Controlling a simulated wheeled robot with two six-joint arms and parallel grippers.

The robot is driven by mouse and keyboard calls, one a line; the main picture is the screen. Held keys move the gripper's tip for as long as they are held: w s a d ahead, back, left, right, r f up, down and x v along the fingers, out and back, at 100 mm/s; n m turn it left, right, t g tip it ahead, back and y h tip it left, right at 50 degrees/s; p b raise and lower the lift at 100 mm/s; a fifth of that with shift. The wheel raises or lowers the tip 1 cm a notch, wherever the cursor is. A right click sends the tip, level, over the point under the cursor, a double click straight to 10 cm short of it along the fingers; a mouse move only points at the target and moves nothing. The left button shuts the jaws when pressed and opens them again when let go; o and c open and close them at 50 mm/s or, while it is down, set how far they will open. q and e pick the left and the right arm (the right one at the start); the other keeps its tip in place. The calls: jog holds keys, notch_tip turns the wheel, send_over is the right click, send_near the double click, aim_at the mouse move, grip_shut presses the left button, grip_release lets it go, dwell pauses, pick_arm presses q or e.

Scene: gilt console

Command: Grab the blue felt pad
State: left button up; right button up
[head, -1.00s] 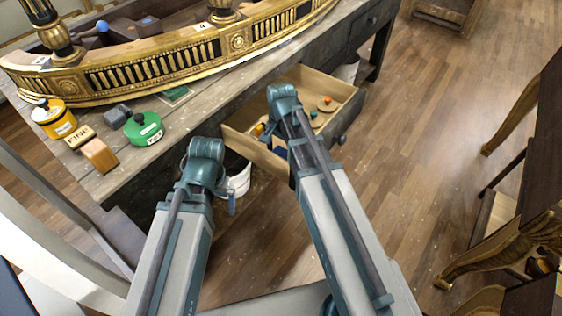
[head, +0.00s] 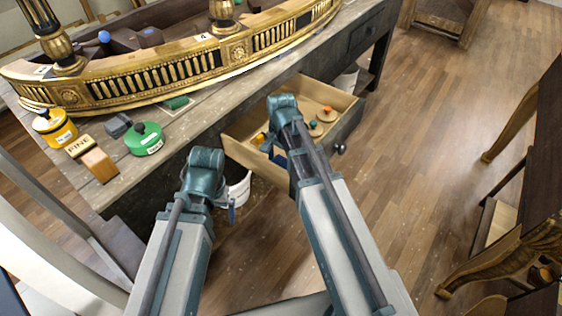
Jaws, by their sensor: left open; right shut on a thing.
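The blue felt pad (head: 279,160) shows as a small dark-blue patch inside the open drawer, just left of my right forearm, which hides the rest of it. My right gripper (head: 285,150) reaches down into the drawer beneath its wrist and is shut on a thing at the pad. The fingertips are hidden behind the arm.
The wooden drawer (head: 245,158) also holds round discs with orange and green knobs (head: 327,111) and a yellow item (head: 259,139). On the bench stand a yellow tin (head: 55,127), a green tin (head: 145,138), a FINE block (head: 81,146) and a gilt console piece (head: 150,77).

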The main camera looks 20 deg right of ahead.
aim_at(281, 163)
notch_tip(281, 163, up, 10)
jog(key=p, duration=0.9)
jog(key=shift+p, duration=0.35)
